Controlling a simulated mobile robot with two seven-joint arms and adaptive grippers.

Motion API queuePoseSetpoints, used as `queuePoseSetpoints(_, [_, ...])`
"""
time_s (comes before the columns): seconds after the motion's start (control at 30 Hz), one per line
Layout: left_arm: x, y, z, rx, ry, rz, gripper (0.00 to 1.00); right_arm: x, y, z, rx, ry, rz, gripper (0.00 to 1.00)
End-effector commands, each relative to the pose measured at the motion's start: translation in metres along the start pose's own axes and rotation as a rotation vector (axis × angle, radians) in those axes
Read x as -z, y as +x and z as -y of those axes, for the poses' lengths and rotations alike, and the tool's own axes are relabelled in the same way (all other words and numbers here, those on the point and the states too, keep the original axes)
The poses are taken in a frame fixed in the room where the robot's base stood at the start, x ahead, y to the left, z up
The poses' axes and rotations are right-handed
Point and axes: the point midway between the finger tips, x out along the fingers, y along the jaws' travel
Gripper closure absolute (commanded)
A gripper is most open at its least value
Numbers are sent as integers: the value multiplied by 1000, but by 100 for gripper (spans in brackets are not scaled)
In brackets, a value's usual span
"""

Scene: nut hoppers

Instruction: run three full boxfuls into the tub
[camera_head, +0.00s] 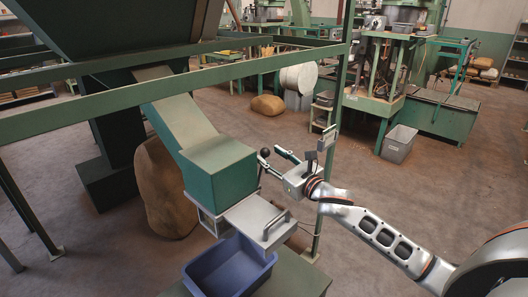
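A green box (222,172) sits at the low end of a sloping chute (184,120) that comes down from the dark hopper. A flat grey metal piece with a handle (256,220) sticks out beneath the box. The open blue tub (230,268) stands below it on a green stand; the part of its inside that shows looks empty. A black ball knob (265,152) stands just right of the green box. My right gripper (269,155) is open, its fingers spread near the knob; I cannot tell whether they touch it. My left gripper is out of view.
Green frame rails (150,85) cross in front of the hopper, and a green post (336,130) stands behind my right gripper. A full brown sack (167,190) leans beside the chute. Machines and a grey bin (398,144) stand farther back.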

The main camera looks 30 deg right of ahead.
Motion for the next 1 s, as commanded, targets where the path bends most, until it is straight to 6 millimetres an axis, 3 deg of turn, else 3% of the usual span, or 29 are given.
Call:
queuePoseSetpoints(0.1, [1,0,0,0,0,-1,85,-1,18,0,1,1,2,61])
queuePoseSetpoints(0.3, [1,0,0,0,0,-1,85,0,35,0,0,1,1,61])
queuePoseSetpoints(0.63, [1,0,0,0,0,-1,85,0,38,0,0,0,0,61])
queuePoseSetpoints(0.8, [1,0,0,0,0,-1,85,0,38,0,0,0,0,100])
queuePoseSetpoints(1.0, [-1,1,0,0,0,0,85,1,38,0,1,0,2,100])
